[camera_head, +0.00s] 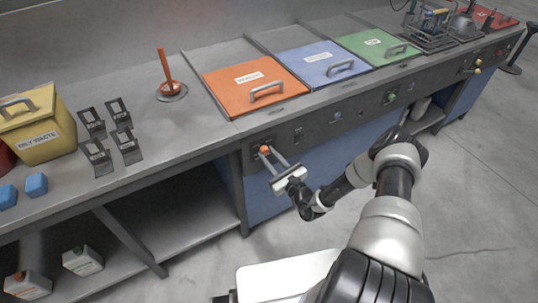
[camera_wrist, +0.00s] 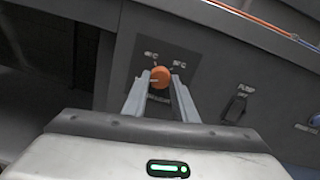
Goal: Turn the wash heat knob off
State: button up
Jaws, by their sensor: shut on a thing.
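An orange knob (camera_head: 265,150) sits on the dark front panel below the orange lid (camera_head: 259,76). In the wrist view the orange knob (camera_wrist: 160,75) shows between my fingertips, with a pale mark toward its left side. Small white labels stand above it to the left and right; I cannot read them surely. My gripper (camera_head: 269,154) reaches the panel from the front and is shut on the knob, one finger on each side. The knob's lower part and the lettering below it are partly hidden by the fingers.
A black switch (camera_wrist: 235,108) labelled pump is on the panel right of the knob. A blue lid (camera_head: 317,62) and a green lid (camera_head: 378,46) lie farther along the counter. A yellow bin (camera_head: 40,125) stands at left. Open floor lies at right.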

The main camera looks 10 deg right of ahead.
jog(key=shift+n, duration=0.9)
jog(key=o, duration=1)
jog(key=shift+o, duration=0.2)
jog(key=p+v, duration=0.1)
jog(key=v, duration=1.6)
jog(key=shift+s+d, duration=0.2)
jog(key=shift+r, duration=0.1)
